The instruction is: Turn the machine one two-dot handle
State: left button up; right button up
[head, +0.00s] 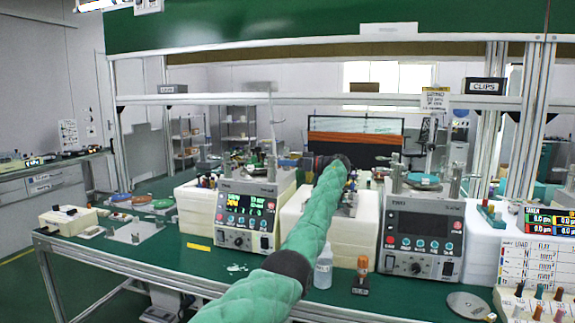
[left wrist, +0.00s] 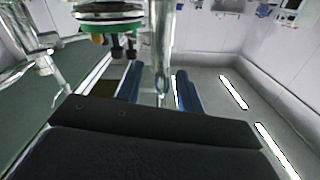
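A control unit (head: 247,215) with a lit green and yellow display stands left of centre in the head view. A second unit (head: 423,238) with a dark display stands right of centre. I cannot make out which handle has two dots. My left arm, in a green sleeve, reaches up between the units, ending in my dark left gripper (head: 335,163). In the left wrist view its blue fingers (left wrist: 160,90) are apart, with a vertical metal rod (left wrist: 160,45) showing between or behind them; contact is unclear. A round green-rimmed plate (left wrist: 108,18) with dark knobs below is near them. My right gripper is not in view.
A clear bottle (head: 323,270) and a small orange-topped bottle (head: 361,275) stand at the front of the green bench (head: 190,262). A metal disc (head: 468,304) lies at right. A lettered white rack (head: 530,270) stands at far right. Bench front left is fairly clear.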

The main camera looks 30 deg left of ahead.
pick_arm(q)
jog(key=shift+r, duration=0.1)
jog(key=r, duration=0.4)
jog(key=shift+d+r+b, duration=0.1)
jog(key=shift+d+b, duration=0.15)
jog(key=shift+b, duration=0.05)
jog(key=d+r, duration=0.6)
jog(key=d, duration=0.5)
jog(key=shift+r+b, duration=0.3)
jog(key=shift+b, duration=0.1)
jog(key=shift+s+d, duration=0.1)
